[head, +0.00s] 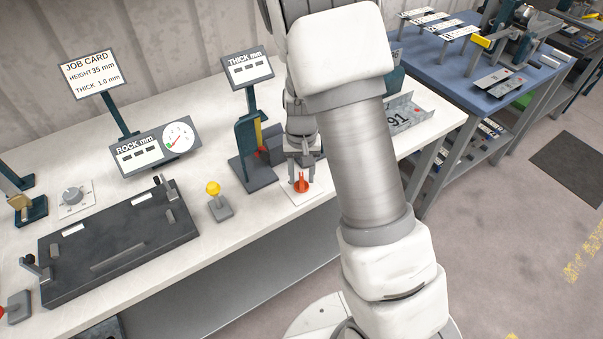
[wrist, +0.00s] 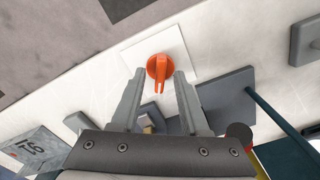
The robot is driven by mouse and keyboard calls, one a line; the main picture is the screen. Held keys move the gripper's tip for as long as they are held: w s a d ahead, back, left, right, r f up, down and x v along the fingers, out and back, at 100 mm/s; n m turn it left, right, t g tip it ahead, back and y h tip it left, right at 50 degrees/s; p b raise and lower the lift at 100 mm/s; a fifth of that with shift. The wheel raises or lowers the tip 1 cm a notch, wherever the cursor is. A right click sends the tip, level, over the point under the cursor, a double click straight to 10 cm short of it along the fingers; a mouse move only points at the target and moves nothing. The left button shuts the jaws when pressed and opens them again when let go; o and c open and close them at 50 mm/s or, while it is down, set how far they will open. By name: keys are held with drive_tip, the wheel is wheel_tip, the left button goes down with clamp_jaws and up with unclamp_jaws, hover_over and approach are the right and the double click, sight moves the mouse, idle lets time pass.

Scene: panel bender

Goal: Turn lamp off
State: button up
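An orange-red rotary knob (head: 301,186) with a raised handle sits on a white square plate (head: 290,196) near the bench's front edge. In the wrist view the knob (wrist: 158,67) shows at the top centre, its narrow handle pointing down the picture. My gripper (head: 301,165) is above the knob, pointing down. In the wrist view my gripper (wrist: 159,73) is open, with one finger on each side of the knob's handle and a visible gap on both sides. Whether the fingertips reach down to handle height I cannot tell. I cannot pick out a lamp in either view.
A yellow-topped lever (head: 213,190) stands left of the knob. The thickness gauge stand (head: 255,160) is close behind it. A dark bending fixture (head: 120,240) lies further left. A grey bin marked 91 (head: 405,112) is to the right, partly behind my arm.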

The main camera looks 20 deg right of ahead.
clamp_jaws()
drive_tip(key=shift+n+b, duration=0.3)
drive_tip(key=shift+n, duration=0.1)
drive_tip(key=shift+f+n+b, duration=0.1)
drive_tip(key=shift+n+b, duration=0.55)
drive_tip(key=shift+n, duration=0.35)
drive_tip(key=n+b, duration=0.1)
drive_tip(key=n, duration=0.1)
drive_tip(key=shift+n, duration=0.3)
drive_tip(key=n+b, duration=0.1)
drive_tip(key=n, duration=0.2)
drive_tip(key=shift+n, duration=1.7)
drive_tip(key=shift+a, duration=0.1)
